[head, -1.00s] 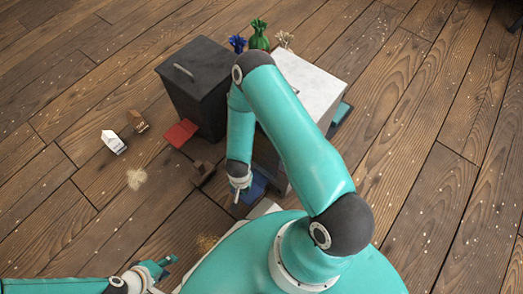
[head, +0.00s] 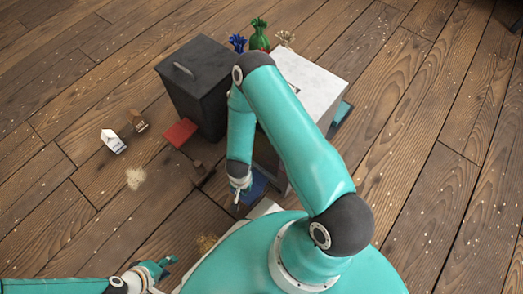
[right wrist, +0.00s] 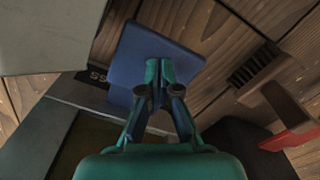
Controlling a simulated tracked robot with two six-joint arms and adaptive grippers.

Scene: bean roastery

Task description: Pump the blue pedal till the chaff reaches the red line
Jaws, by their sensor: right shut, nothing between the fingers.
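The blue pedal (head: 257,187) lies low beside the white-topped cabinet (head: 312,85). In the right wrist view, it is a flat blue plate (right wrist: 145,48). My right gripper (head: 237,197) is shut and empty at the pedal. In the right wrist view, its fingertips (right wrist: 160,66) are over the near part of the plate; I cannot tell whether they touch it. My left gripper (head: 166,267) is low at the lower left, away from the pedal, too small to read its jaws. I cannot make out the red line or the chaff level.
A black lidded bin (head: 202,85) stands left of the cabinet. A red plate (head: 180,132) and a brown block (head: 199,168) are in front of it. Two small cartons (head: 113,141) and a pale heap (head: 135,179) lie further left. Open floor surrounds these.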

